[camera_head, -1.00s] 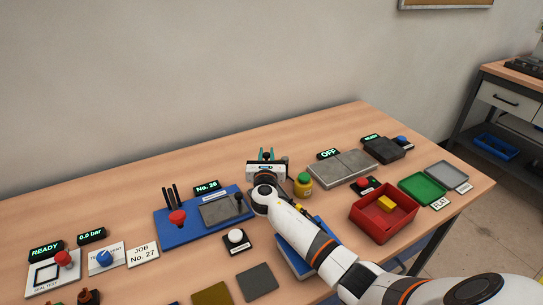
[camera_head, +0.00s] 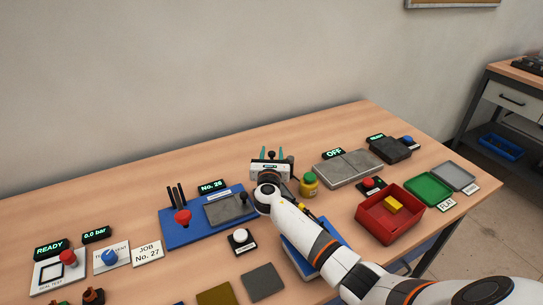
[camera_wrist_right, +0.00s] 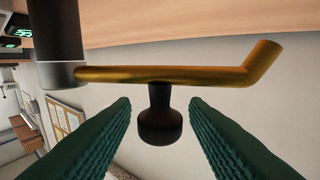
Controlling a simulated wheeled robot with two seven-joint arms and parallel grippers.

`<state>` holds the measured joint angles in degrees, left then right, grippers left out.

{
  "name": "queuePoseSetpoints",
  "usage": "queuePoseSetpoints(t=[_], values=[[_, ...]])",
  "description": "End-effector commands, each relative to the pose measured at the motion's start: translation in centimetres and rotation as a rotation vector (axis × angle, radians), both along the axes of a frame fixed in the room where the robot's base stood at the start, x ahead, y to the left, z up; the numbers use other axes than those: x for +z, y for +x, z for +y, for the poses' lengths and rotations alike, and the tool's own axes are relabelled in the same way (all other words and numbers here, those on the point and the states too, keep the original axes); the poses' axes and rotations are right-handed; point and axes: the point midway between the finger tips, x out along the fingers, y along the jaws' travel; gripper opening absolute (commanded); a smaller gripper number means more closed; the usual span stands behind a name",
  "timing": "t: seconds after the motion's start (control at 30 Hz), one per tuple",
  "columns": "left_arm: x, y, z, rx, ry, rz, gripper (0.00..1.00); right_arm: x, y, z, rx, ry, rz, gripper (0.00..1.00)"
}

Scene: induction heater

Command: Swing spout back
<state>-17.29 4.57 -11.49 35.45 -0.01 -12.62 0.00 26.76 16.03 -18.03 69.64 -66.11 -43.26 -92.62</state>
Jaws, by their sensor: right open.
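In the right wrist view the spout (camera_wrist_right: 160,74) is a brass-coloured tube with a bent end at the right. Its left end meets a thick grey and black post (camera_wrist_right: 58,45). A dark knob (camera_wrist_right: 160,125) on a short stem sticks out from the middle of the tube. My right gripper (camera_wrist_right: 160,103) is open, with its green ribbed fingers on either side of the knob and visible gaps to both. In the head view my right gripper (camera_head: 277,154) is above the back of the table, and the spout cannot be made out there. My left gripper is not in view.
A yellow bottle (camera_head: 309,185) with a green cap stands just right of my right gripper. A blue fixture (camera_head: 175,232) lies to the left and a grey plate unit (camera_head: 330,176) to the right. A red bin (camera_head: 370,232) stands right of my forearm.

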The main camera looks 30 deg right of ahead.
Motion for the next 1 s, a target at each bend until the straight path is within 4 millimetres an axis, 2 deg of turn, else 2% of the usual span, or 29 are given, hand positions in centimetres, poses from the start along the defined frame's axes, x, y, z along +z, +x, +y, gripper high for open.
queuePoseSetpoints(t=[0.17,0.5,0.63,0.8,1.0], values=[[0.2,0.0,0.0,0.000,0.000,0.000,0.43,0.0,-1.2,0.8,0.002,0.001,0.000,0.41],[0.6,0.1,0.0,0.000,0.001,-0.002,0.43,-0.1,-7.1,4.6,0.003,0.002,0.002,0.41],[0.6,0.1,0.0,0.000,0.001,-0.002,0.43,-0.1,-8.8,5.7,0.001,0.001,0.001,0.41],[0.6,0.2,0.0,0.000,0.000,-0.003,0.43,-0.1,-9.9,6.4,0.001,0.001,0.001,0.41],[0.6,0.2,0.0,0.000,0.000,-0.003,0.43,-0.1,-10.1,6.5,0.000,0.000,0.001,0.41]])
